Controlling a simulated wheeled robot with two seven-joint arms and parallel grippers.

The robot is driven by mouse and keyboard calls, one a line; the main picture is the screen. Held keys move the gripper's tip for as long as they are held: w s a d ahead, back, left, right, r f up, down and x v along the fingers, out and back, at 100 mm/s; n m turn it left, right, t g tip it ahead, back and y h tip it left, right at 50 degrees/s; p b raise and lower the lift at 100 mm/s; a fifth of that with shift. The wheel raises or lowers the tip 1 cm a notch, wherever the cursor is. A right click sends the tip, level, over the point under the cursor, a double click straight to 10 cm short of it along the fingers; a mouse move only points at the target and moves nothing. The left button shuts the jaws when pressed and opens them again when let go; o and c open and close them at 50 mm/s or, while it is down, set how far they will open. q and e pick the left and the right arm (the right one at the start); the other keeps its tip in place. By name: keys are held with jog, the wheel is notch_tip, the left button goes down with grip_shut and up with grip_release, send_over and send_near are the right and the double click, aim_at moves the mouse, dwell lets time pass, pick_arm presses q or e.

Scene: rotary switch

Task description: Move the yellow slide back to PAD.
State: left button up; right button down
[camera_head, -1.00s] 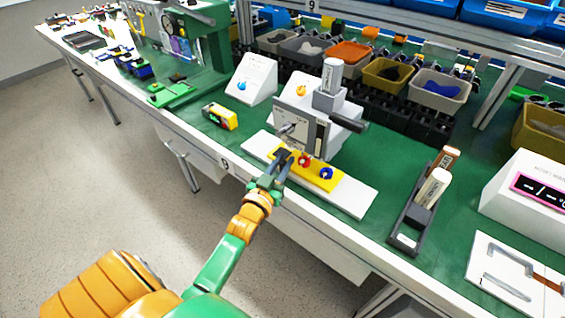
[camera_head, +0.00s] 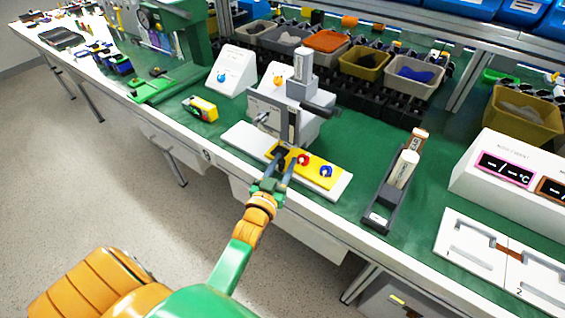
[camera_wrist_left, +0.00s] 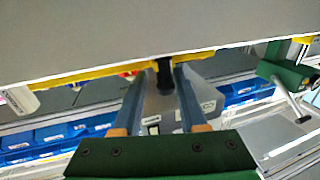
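The yellow slide (camera_head: 318,169) lies on a white rail (camera_head: 240,136) at the front edge of the green bench. It carries a black knob, a red knob (camera_head: 303,160) and a blue knob (camera_head: 326,171). Its right end is close to the rail's right end. My left gripper (camera_head: 278,160) is at the slide's left end, with its fingers apart on either side of the black knob. In the left wrist view the black knob (camera_wrist_left: 164,75) stands between the fingers, nearer the right one; contact is unclear. I cannot read a PAD mark. My right gripper is out of view.
A grey-white machine (camera_head: 290,105) stands right behind the rail. A yellow and black device (camera_head: 202,108) lies to the left. Bins line the back.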

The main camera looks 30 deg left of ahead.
pick_arm(q)
jog(key=shift+a+r, duration=0.1)
jog(key=s+d, duration=0.1)
jog(key=s, duration=0.6)
jog(key=shift+d, duration=0.15)
